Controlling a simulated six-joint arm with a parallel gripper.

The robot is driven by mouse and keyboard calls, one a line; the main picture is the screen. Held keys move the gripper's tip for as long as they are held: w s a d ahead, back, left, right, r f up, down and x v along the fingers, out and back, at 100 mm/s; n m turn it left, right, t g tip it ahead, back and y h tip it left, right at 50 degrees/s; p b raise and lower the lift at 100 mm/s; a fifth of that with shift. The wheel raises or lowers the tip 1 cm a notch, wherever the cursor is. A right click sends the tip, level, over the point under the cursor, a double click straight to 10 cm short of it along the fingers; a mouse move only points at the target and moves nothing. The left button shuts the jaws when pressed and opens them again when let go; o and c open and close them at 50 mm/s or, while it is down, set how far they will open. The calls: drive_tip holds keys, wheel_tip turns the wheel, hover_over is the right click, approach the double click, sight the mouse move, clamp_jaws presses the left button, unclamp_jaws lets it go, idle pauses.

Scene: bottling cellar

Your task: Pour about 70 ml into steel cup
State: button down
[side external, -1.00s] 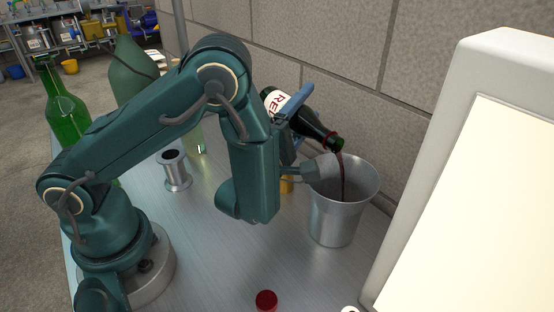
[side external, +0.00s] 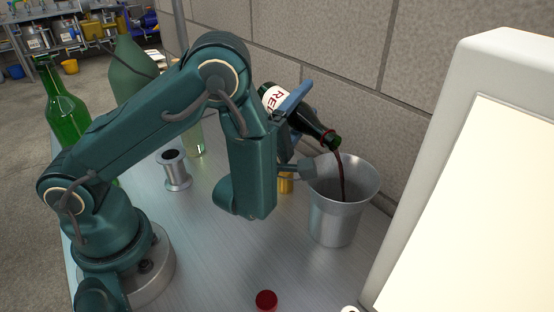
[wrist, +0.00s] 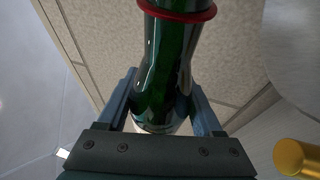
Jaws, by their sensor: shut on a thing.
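My gripper (wrist: 165,108) is shut on a dark green wine bottle (side external: 306,121) with a white label and a red ring at its neck. The bottle is tilted with its mouth down to the right, above the steel cup (side external: 335,218). A dark red stream (side external: 342,175) runs from the mouth into the cup. The cup stands upright; the liquid level inside it cannot be made out. In the wrist view the bottle's neck (wrist: 165,62) shows between the two blue fingers.
A red cap (side external: 266,300) lies at the table's front. A small steel spool-shaped piece (side external: 177,172) and a green bottle (side external: 66,112) stand left. A gold object (side external: 286,184) is behind my arm. A large pale-screened panel (side external: 480,180) stands right, a block wall behind.

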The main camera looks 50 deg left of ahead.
drive_tip(key=f+n+g, duration=0.1)
drive_tip(key=f+n, duration=0.1)
drive_tip(key=n, duration=0.1)
drive_tip(key=a+f+n+g, duration=0.1)
drive_tip(key=f+n, duration=0.2)
drive_tip(key=shift+a+g, duration=0.2)
drive_tip(key=shift+g, duration=0.1)
drive_tip(key=shift+r, duration=0.15)
idle(1.8)
